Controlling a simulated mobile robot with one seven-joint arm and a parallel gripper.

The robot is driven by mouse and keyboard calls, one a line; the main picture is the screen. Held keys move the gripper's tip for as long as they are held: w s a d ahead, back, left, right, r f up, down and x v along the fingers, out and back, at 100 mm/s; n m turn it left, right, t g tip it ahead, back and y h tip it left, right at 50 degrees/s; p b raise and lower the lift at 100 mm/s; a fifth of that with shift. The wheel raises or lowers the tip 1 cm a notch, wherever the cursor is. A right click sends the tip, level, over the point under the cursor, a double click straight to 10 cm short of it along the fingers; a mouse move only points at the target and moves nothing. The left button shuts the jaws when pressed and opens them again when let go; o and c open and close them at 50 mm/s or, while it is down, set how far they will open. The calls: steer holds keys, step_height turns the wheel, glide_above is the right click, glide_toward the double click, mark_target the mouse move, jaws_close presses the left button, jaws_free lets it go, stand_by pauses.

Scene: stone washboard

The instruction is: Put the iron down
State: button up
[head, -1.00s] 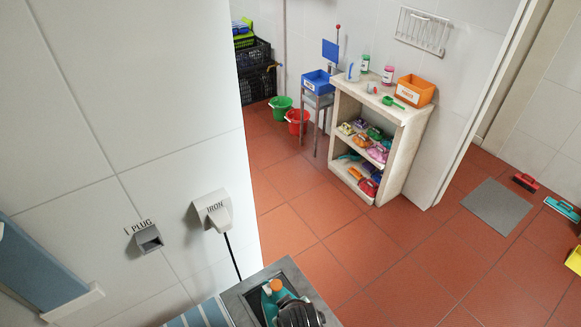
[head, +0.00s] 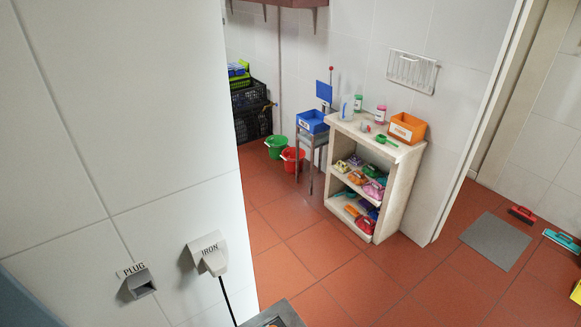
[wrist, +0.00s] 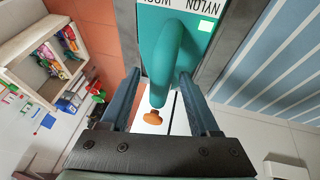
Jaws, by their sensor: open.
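The iron (wrist: 176,50) shows in the wrist view as a teal handle and body with an orange knob (wrist: 153,118) at the near end. It is over the grey-framed stand (wrist: 126,25), beside a white label reading NYLON; its underside is hidden, so I cannot tell its exact contact. My gripper (wrist: 160,76) is open, with one dark finger on each side of the handle's near end and visible gaps to both. In the head view only a corner of the grey stand (head: 289,314) shows at the bottom edge, and my gripper is out of view.
Blue-and-white striped cloth (wrist: 270,65) lies right of the stand in the wrist view. In the head view, an IRON wall holder (head: 208,255) with a black cord and a PLUG socket (head: 139,283) are on the left wall. A shelf (head: 398,170) stands beyond open red-tiled floor.

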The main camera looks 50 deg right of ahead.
steer(key=v, duration=1.1)
steer(key=shift+b, duration=0.35)
